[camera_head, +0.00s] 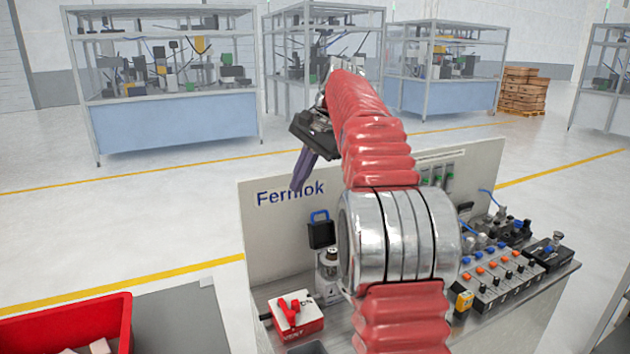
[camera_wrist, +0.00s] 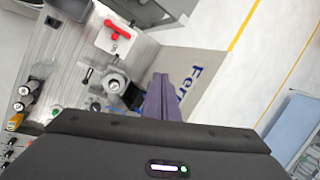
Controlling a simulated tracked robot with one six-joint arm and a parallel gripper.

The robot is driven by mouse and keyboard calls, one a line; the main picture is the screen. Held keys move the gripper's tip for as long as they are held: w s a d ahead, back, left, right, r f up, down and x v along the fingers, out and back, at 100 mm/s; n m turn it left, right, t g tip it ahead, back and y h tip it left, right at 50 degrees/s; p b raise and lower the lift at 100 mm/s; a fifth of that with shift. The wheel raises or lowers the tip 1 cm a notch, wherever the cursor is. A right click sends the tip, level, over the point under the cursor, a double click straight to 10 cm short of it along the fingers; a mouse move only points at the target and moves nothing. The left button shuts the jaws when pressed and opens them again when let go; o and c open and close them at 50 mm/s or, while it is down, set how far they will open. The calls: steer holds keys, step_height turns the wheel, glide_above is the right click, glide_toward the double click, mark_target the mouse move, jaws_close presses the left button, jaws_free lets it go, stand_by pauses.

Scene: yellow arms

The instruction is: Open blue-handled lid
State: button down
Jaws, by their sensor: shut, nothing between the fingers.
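The blue-handled lid (camera_head: 321,234) is a dark square plate with a blue loop handle on its top edge. In the head view it stands upright in front of the back panel, above a small metal cylinder (camera_head: 331,261). In the wrist view the cylinder (camera_wrist: 113,82) shows left of my fingers, with a dark part (camera_wrist: 133,96) beside it that looks like the lid. My gripper (camera_head: 300,186) has purple fingers, shut and empty, pointing down, above and a little left of the lid in the head view. The fingers (camera_wrist: 161,85) also show in the wrist view, apart from the lid.
A red lever (camera_head: 292,311) sits on a red and white box at the bench's front left. The upright "Fernlok" panel (camera_head: 262,222) stands behind. Knobs and buttons (camera_head: 495,275) fill the right side. A red bin (camera_head: 65,325) stands at lower left.

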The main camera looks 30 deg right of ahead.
steer(key=s+a+f+n+h, duration=0.25)
steer(key=s+a+n, duration=0.45)
steer(key=s+a, duration=0.8)
steer(key=s+a+f+n+t, duration=0.1)
steer(key=s+a+f+n, duration=0.2)
steer(key=s+f, duration=0.4)
steer(key=s+a+f+n+t, duration=0.1)
steer(key=s+a+f+n, duration=0.3)
steer(key=s+f, duration=0.3)
steer(key=shift+s+a+f+n, duration=0.15)
steer(key=shift+s+n, duration=0.15)
steer(key=shift+s, duration=0.95)
steer(key=shift+s, duration=0.1)
